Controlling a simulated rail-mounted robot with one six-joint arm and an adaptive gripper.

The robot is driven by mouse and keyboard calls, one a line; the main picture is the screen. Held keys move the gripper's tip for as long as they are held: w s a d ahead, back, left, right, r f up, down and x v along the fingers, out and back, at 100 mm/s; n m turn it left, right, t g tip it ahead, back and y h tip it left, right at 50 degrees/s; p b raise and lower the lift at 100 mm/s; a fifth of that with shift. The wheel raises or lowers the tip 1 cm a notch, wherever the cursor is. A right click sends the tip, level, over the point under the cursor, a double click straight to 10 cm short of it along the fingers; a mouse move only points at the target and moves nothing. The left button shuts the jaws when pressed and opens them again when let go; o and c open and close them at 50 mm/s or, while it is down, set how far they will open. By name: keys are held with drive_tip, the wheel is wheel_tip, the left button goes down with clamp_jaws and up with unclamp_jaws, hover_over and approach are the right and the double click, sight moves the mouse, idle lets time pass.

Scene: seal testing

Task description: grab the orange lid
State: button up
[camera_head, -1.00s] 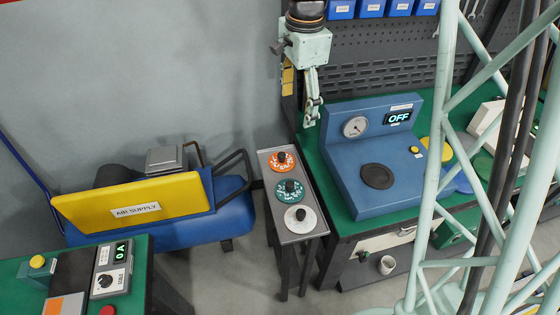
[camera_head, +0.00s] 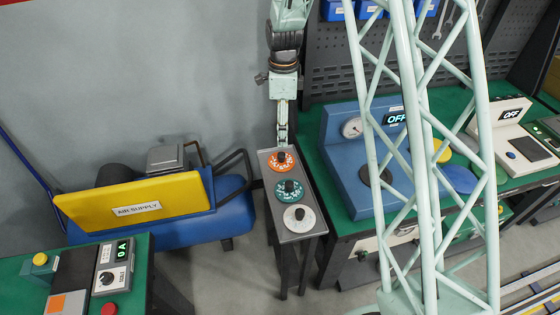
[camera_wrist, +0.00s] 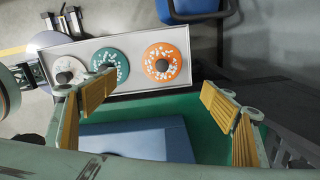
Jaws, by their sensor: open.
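The orange lid (camera_head: 282,162) lies at the far end of a narrow grey stand, with a dark knob on top. It also shows in the wrist view (camera_wrist: 167,63), near the stand's end. A green lid (camera_head: 289,190) and a white lid (camera_head: 299,218) lie in a row with it. My gripper (camera_head: 282,140) is just behind the orange lid in the head view, above the stand's far end. In the wrist view my gripper (camera_wrist: 165,115) has its yellow-padded fingers wide apart and nothing between them. The orange lid appears beyond the fingers, not between them.
The narrow stand (camera_head: 312,236) is beside a green workbench (camera_head: 310,122) with a blue test unit (camera_head: 345,185). A blue and yellow air supply (camera_head: 130,206) stands to the left. My lattice column covers part of the bench.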

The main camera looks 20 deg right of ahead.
sight(282, 154)
drive_tip(key=shift+w+a+f, duration=0.1)
drive_tip(key=shift+w+f, duration=0.1)
drive_tip(key=shift+f, duration=0.3)
drive_tip(key=shift+f+b, duration=0.3)
drive_tip(key=shift+f, duration=4)
drive_tip(key=shift+w+f, duration=0.1)
drive_tip(key=shift+f, duration=2.5)
drive_tip(key=shift+c, duration=0.2)
drive_tip(key=c, duration=2.6)
